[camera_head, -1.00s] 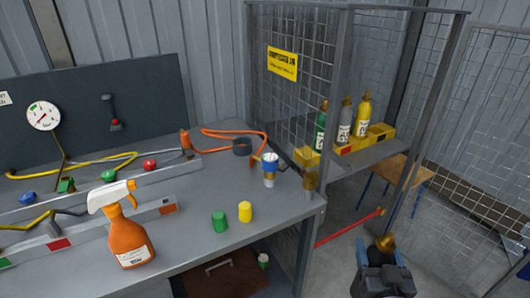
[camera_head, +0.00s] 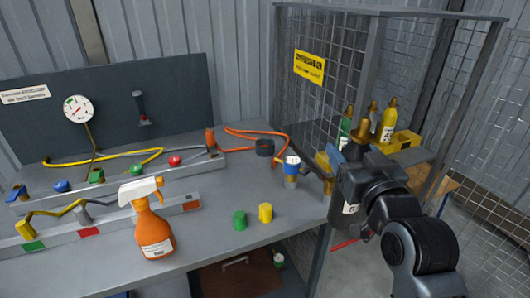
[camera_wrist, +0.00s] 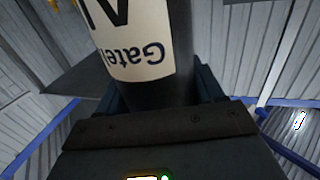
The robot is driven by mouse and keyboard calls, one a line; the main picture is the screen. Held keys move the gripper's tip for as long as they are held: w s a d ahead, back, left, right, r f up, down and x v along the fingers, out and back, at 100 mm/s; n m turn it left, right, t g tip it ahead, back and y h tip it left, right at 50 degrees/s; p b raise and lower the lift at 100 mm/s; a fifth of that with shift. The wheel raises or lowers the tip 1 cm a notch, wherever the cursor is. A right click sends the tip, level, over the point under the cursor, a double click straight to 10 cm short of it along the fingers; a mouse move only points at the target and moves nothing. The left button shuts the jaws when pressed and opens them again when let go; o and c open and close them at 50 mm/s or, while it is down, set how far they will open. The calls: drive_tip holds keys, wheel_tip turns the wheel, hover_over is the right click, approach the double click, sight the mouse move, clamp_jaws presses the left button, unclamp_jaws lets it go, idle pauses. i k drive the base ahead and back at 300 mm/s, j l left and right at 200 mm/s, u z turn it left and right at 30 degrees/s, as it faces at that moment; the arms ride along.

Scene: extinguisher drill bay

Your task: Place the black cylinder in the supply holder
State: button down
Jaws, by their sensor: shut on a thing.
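The black cylinder (camera_head: 338,219) has a white label and a brass-coloured valve on top. My gripper (camera_head: 352,186) is shut around its body and holds it roughly upright at the bench's right end, in front of the cage. In the wrist view, the black cylinder (camera_wrist: 158,95) fills the top middle, its label partly cut off. The supply holder (camera_head: 405,141) is a yellow rack on the cage shelf behind my gripper. A green cylinder (camera_head: 344,131) and a yellow cylinder (camera_head: 387,125) stand in it. The grey cylinder and much of the rack are hidden.
The mesh cage (camera_head: 305,105) has a yellow sign and grey posts. The bench front is partly clear.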

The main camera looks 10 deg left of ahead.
sight(265, 151)
drive_tip(key=i+j, duration=0.25)
drive_tip(key=i, duration=0.25)
drive_tip(key=i+j, duration=0.2)
drive_tip(key=i, duration=0.25)
drive_tip(key=i+j, duration=0.25)
drive_tip(key=i, duration=0.25)
